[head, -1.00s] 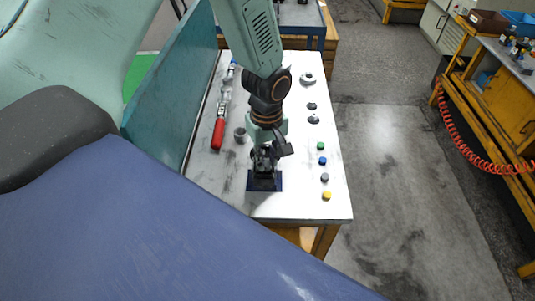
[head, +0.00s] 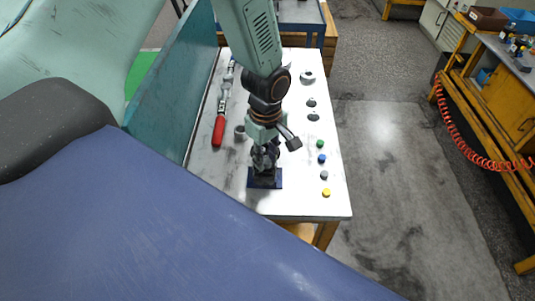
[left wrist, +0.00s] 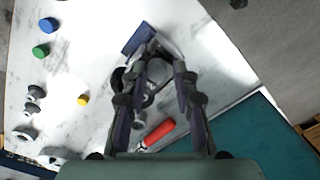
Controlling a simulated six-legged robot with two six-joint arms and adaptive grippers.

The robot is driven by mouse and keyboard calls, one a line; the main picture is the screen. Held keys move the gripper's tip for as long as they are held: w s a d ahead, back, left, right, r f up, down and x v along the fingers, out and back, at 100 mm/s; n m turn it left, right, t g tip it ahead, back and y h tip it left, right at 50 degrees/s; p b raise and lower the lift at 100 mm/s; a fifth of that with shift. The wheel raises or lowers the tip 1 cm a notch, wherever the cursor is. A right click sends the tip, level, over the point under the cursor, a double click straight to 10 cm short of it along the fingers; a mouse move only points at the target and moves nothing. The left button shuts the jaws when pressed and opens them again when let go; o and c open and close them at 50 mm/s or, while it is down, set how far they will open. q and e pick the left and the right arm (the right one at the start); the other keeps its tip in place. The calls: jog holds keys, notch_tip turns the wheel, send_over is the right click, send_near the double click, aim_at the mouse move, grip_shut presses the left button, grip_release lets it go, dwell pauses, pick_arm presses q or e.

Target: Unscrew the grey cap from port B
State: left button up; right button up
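The motor stands on a dark blue base (head: 265,182) near the front of the white table, and the base also shows in the left wrist view (left wrist: 138,38). My left gripper (head: 264,160) points down over the motor and covers most of it. In the left wrist view its two fingers (left wrist: 158,68) stand apart, with a grey rounded part (left wrist: 157,76) between them. I cannot tell whether this part is the grey cap, or whether the fingers touch it. Port B cannot be made out. My right gripper is not in view.
Green (head: 319,143), blue (head: 321,158), grey (head: 323,174) and yellow (head: 326,192) caps line the table's right side. A red-handled tool (head: 218,132) and a grey cylinder (head: 240,132) lie left of the arm. A teal panel (head: 165,95) borders the table's left.

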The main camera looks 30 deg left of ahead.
pick_arm(q)
jog(key=shift+a, duration=0.1)
jog(key=shift+w, duration=0.15)
jog(key=shift+w+d+r+p, duration=0.1)
jog(key=shift+d+p, duration=0.1)
jog(key=shift+p, duration=0.15)
jog(key=m+p, duration=0.1)
jog(key=m, duration=0.2)
jog(key=shift+a, duration=0.1)
jog(key=m+p, duration=0.1)
jog(key=m, duration=0.3)
jog(key=shift+m+p, duration=0.3)
jog(key=shift+p, duration=0.05)
jog(key=m, duration=0.2)
jog(key=shift+m, duration=0.3)
jog(key=shift+a+p, duration=0.1)
jog(key=shift+p, duration=0.4)
